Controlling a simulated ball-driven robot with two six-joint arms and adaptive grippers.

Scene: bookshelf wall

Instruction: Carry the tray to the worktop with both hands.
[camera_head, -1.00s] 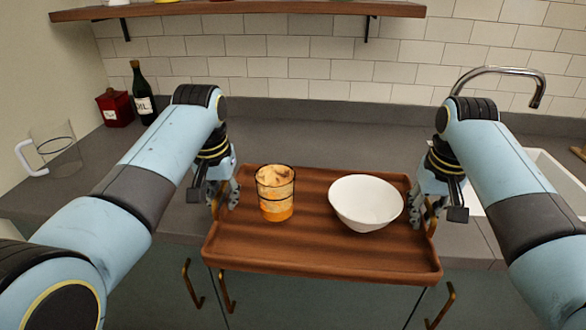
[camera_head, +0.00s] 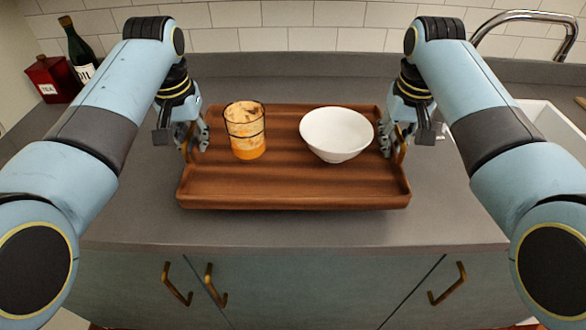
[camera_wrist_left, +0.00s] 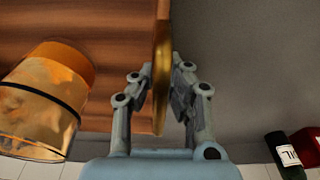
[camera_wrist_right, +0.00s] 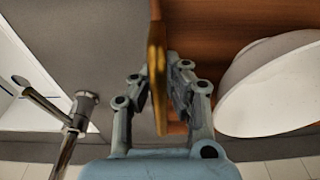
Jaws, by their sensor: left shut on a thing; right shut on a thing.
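The brown wooden tray (camera_head: 290,190) is over the grey worktop (camera_head: 300,230), level, with its front edge behind the worktop's front edge. I cannot tell whether it touches the surface. A glass of orange drink (camera_head: 246,132) stands on its left part and a white bowl (camera_head: 337,134) on its right part, both upright. My left gripper (camera_head: 193,140) is shut on the tray's left brass handle (camera_wrist_left: 161,75). My right gripper (camera_head: 397,140) is shut on the tray's right brass handle (camera_wrist_right: 157,75).
A dark bottle (camera_head: 80,50) and a red tea tin (camera_head: 52,80) stand at the back left. A sink (camera_head: 545,125) with a chrome tap (camera_head: 525,17) is at the right. The worktop in front of the tray is clear. Cabinet handles (camera_head: 447,285) stick out below.

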